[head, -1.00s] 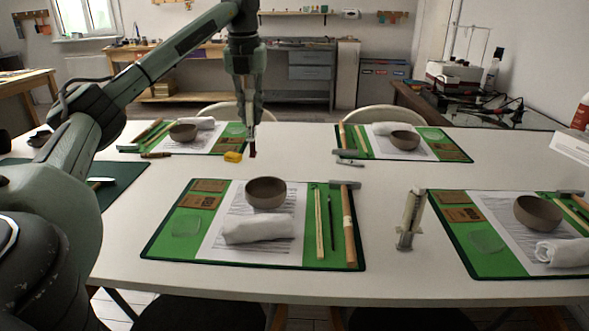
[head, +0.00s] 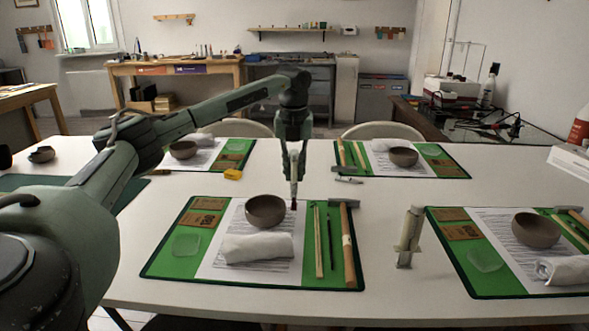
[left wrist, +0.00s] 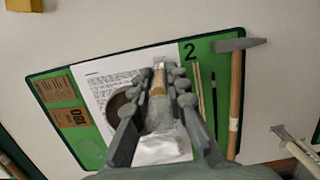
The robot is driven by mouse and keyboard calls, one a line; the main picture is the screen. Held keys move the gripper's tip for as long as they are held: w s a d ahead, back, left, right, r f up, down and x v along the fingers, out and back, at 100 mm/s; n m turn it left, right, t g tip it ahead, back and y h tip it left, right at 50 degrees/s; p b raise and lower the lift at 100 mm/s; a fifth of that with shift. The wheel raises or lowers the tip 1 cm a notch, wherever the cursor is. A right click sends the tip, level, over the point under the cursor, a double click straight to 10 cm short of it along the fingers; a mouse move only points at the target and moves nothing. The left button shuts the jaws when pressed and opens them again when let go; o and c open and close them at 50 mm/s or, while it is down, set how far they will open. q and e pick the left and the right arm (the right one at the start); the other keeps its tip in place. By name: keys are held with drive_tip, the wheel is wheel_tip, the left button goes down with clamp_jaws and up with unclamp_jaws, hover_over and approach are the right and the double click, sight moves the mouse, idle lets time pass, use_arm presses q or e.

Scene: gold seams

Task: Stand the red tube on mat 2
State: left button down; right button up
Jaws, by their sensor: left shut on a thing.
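The left wrist view shows this tube (left wrist: 158,84) between the fingers, with a tan band. The mat shows there too (left wrist: 207,42), marked with a black 2. From the head view I cannot tell the exact gap between tip and mat. My right gripper is not in view.
Mat 2 carries a brown bowl (head: 265,211), a rolled white cloth (head: 257,248), sticks and a hammer (head: 347,240). An upright pale cylinder (head: 409,237) stands right of it. A yellow block (head: 233,174) lies behind. Other set mats surround it.

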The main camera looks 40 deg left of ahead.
use_arm(q)
drive_tip(key=shift+f, duration=0.25)
drive_tip(key=shift+d+f, duration=0.1)
drive_tip(key=shift+f, duration=0.15)
drive_tip(key=c, duration=1.6)
unclamp_jaws()
drive_tip(key=shift+f, duration=0.15)
drive_tip(key=shift+o, duration=0.5)
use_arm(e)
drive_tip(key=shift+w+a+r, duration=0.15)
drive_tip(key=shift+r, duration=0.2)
use_arm(q)
drive_tip(key=shift+r, duration=0.2)
